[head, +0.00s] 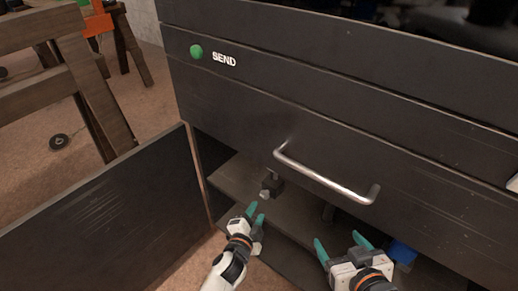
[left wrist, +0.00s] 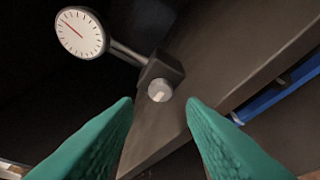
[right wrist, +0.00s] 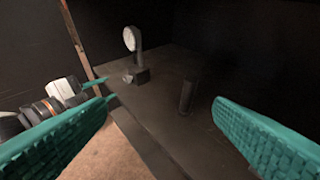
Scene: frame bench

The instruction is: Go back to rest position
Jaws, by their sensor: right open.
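My left gripper (head: 256,214) is open in front of the bench cabinet's shelf (head: 237,180). In the left wrist view its teal fingers (left wrist: 159,102) stand apart with nothing between them. A dial gauge with a white face (left wrist: 81,33) and a dark base with a silver knob (left wrist: 160,90) is just beyond the fingertips. The base also shows on the shelf in the head view (head: 271,185) and the whole gauge in the right wrist view (right wrist: 134,70). My right gripper (head: 341,241) is open and empty at the cabinet's opening, right of the left one.
The cabinet's dark door (head: 100,220) is swung open at the left. A metal handle (head: 325,178) juts out above the opening. A dark upright cylinder (right wrist: 187,97) stands on the shelf. A blue object (head: 402,252) is beside my right gripper. A wooden trestle (head: 75,70) stands at upper left.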

